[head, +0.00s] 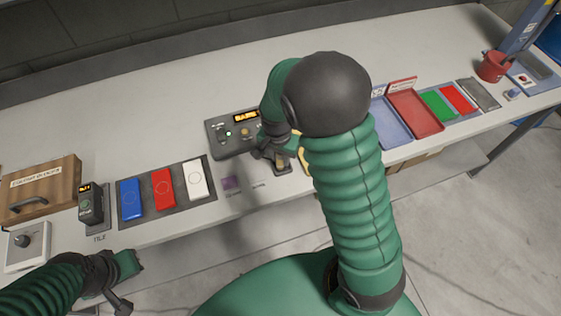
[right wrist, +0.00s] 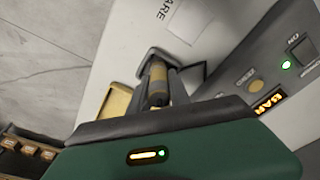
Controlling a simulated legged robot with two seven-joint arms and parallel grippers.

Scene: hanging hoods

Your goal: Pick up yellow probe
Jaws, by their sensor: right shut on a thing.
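The yellow probe (right wrist: 158,76), a short cylinder with a dark band, stands between the fingers of my right gripper (right wrist: 158,92) in the right wrist view. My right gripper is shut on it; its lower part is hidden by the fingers. In the head view my right gripper (head: 277,158) is low over the front of the bench, just before the grey meter, and the probe is hard to make out there. My left gripper (head: 122,278) is at the lower left, off the bench's front edge; its jaws are unclear.
The grey meter (head: 223,142) with a lit orange display stands behind my right gripper. Blue (head: 130,200), red (head: 163,188) and white (head: 195,178) tiles lie left. Trays, including a red one (head: 415,112), are to the right.

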